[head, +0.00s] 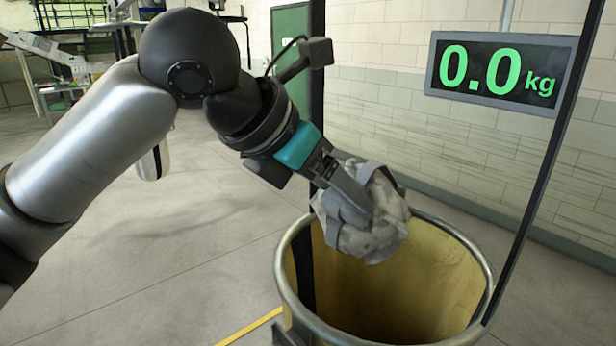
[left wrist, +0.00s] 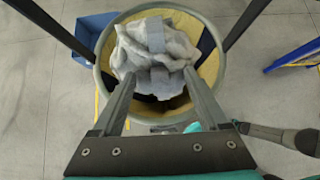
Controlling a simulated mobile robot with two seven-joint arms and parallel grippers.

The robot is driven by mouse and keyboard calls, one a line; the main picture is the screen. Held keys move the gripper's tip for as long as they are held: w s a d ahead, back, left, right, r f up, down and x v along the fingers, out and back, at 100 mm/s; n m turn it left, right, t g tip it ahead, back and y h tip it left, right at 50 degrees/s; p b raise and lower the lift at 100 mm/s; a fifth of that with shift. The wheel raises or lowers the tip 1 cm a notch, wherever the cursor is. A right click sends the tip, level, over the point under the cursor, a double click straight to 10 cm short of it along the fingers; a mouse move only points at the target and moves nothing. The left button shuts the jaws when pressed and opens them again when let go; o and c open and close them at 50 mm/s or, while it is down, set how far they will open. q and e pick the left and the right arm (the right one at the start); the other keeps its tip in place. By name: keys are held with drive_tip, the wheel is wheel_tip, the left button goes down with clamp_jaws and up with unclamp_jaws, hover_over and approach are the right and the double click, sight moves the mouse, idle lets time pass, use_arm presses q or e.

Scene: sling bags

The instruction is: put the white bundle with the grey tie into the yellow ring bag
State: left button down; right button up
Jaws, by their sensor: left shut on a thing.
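The white bundle with the grey tie (head: 364,226) is a crumpled whitish cloth; a grey band runs across it in the left wrist view (left wrist: 181,42). My left gripper (head: 352,192) is shut on it. The gripper's fingers press it from both sides in the left wrist view (left wrist: 157,88). The bundle hangs over the mouth of the yellow ring bag (head: 440,285), near the left and far part of its metal rim. The bag's inside is yellow and dark at the bottom.
A dark post stands right of the bag and another behind it. A scale display (head: 502,69) on the wall reads 0.0 kg. A blue bin (left wrist: 88,36) and a blue rack (left wrist: 298,56) stand on the floor near the bag. The floor at left is open.

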sight(372, 173)
use_arm(q)
drive_tip(key=w+d+p, duration=0.1)
drive_tip(key=w+d, duration=0.1)
drive_tip(key=d, duration=0.1)
drive_tip(key=w+d+p, duration=0.1)
drive_tip(key=shift+w+d+f+p, duration=0.2)
drive_tip(key=shift+w+d+p, duration=0.05)
drive_tip(key=shift+d+p, duration=0.05)
drive_tip(key=shift+w+d+f+p, duration=0.35)
drive_tip(key=shift+w+d, duration=0.2)
drive_tip(key=shift+d, duration=0.15)
unclamp_jaws()
